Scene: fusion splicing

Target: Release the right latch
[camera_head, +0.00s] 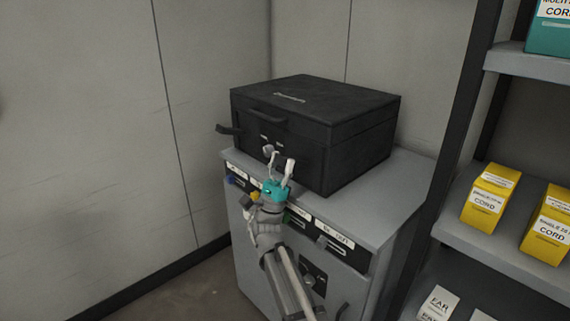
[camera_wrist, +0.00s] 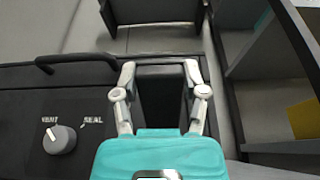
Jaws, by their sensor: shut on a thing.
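The black case (camera_head: 315,105) stands on top of a grey cabinet, lid down. My gripper (camera_head: 281,160) is at the right part of its front face. In the wrist view, the fingers of my gripper (camera_wrist: 160,72) stand on both sides of a dark block, the right latch (camera_wrist: 163,95), and are shut on it. In the head view this latch is hidden behind the fingers. Another dark latch (camera_head: 228,129) sticks out from the left end of the front face.
A dark handle (camera_wrist: 85,60) and a VENT/SEAL knob (camera_wrist: 59,139) lie left of my gripper on the case. A shelf (camera_head: 500,245) with yellow boxes (camera_head: 490,197) stands at the right. Walls close in behind.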

